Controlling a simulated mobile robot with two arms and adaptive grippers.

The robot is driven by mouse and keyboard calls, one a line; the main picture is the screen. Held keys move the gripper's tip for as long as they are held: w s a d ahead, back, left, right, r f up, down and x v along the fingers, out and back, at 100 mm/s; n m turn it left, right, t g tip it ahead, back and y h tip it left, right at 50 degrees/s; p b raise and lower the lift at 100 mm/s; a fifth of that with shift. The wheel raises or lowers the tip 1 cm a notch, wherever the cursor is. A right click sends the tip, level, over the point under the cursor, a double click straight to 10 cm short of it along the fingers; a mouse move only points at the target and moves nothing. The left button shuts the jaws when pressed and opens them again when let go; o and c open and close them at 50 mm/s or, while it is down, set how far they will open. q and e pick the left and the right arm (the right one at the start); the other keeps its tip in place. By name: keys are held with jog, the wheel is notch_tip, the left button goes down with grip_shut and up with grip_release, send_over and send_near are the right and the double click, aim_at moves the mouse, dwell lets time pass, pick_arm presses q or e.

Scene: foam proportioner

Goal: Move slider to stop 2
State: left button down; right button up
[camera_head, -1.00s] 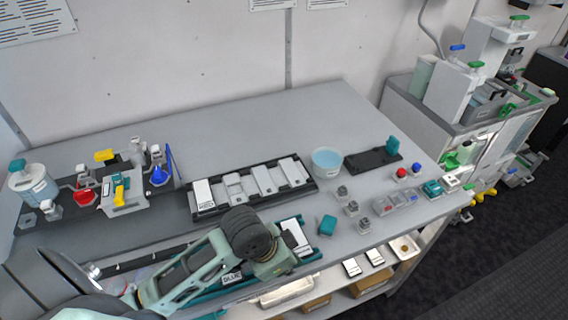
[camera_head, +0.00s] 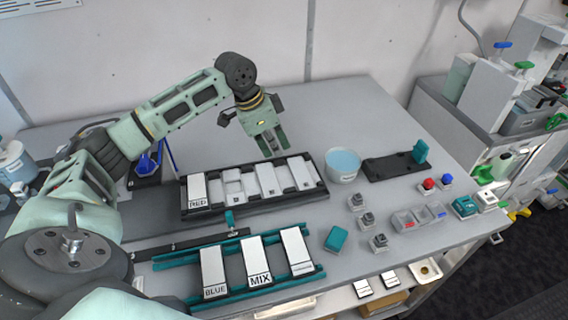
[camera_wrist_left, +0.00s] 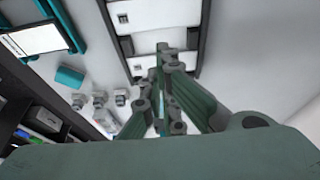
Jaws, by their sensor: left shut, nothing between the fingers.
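My left gripper (camera_head: 273,143) is shut and empty, pointing down behind the black rack (camera_head: 255,208) that holds white plates. In the left wrist view its fingers (camera_wrist_left: 163,72) are together in front of the rack. A dark rail (camera_head: 185,243) with a small upright teal piece (camera_head: 230,219) at its right end lies between the rack and the teal rack, away from the gripper. A black plate with an upright teal handle (camera_head: 420,151) lies at the right. I cannot tell which teal piece is the slider; no stop numbers are readable. My right gripper is not in view.
A teal rack (camera_head: 187,297) holds plates marked BLUE and MIX at the front. A bowl of blue liquid (camera_head: 342,163) stands right of the black rack. Small grey blocks, a teal block (camera_head: 337,239) and red and blue buttons (camera_head: 428,184) fill the right side. The table's back is clear.

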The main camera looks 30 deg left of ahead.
aim_at(291, 176)
pick_arm(q)
jog(key=p+x, duration=0.2)
jog(key=x, duration=0.6)
jog(key=shift+w+d+f, duration=0.1)
jog(key=shift+d, duration=0.05)
jog(key=shift+w+f, duration=0.15)
jog(key=shift+f, duration=0.4)
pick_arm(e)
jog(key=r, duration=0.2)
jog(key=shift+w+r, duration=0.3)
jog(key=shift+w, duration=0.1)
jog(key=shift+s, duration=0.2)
